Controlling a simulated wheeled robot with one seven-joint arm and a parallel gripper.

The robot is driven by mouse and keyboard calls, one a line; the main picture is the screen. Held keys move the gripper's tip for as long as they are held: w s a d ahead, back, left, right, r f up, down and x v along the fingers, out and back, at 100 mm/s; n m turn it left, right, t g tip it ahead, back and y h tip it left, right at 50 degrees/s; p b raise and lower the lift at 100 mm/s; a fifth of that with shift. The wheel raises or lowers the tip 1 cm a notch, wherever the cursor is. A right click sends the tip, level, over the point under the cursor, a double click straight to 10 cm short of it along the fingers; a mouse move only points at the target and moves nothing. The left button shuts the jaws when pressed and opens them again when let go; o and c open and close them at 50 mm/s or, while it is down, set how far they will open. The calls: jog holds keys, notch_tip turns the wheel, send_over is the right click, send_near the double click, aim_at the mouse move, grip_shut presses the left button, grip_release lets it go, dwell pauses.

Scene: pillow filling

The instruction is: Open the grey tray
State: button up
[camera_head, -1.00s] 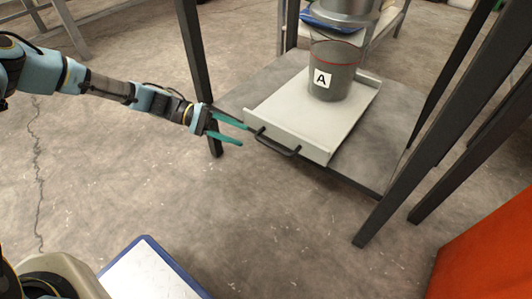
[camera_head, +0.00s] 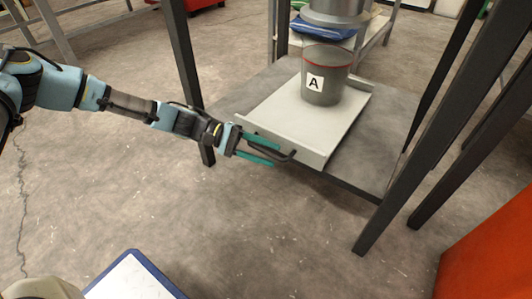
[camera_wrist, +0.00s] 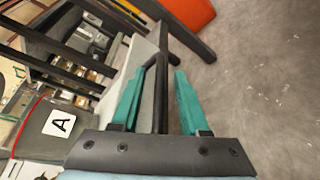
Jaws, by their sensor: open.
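The grey tray (camera_head: 310,129) lies on a low shelf under a dark metal frame. Its dark handle (camera_head: 281,151) sticks out from its front edge. A grey bucket with a red line and an "A" label (camera_head: 326,77) stands on the tray. My gripper (camera_head: 277,153) is open at the handle. In the wrist view the dark handle bar (camera_wrist: 160,95) lies between the two green fingers of the gripper (camera_wrist: 156,90), with gaps visible beside it. The wrist view also shows the bucket's label (camera_wrist: 60,123) at the left.
Dark posts (camera_head: 425,130) of the frame stand to the right of the tray, and another post (camera_head: 188,80) stands to its left. An orange object (camera_head: 490,250) is at the lower right. A blue-edged white board (camera_head: 133,278) is at the bottom. The floor before the tray is clear.

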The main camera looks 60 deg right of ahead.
grip_shut()
dwell(1.4)
